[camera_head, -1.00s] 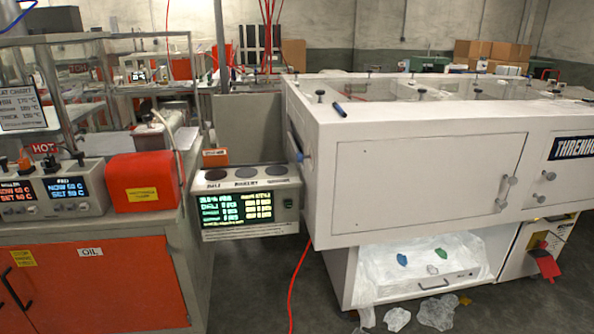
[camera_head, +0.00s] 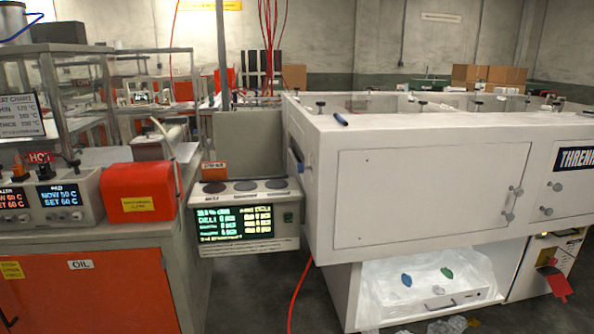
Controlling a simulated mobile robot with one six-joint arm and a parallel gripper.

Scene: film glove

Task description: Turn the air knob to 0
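No knob in view carries a readable "air" label, so I cannot tell which one is the air knob. A control box (camera_head: 247,243) with a lit green and yellow display (camera_head: 235,222) stands left of the machine. My gripper is not in view.
On the left are a red box (camera_head: 140,191), heater units with lit displays (camera_head: 62,195) and a bench with an orange door (camera_head: 90,292). A red hose (camera_head: 298,290) runs down to the floor between bench and machine. Plastic bags lie below the machine.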

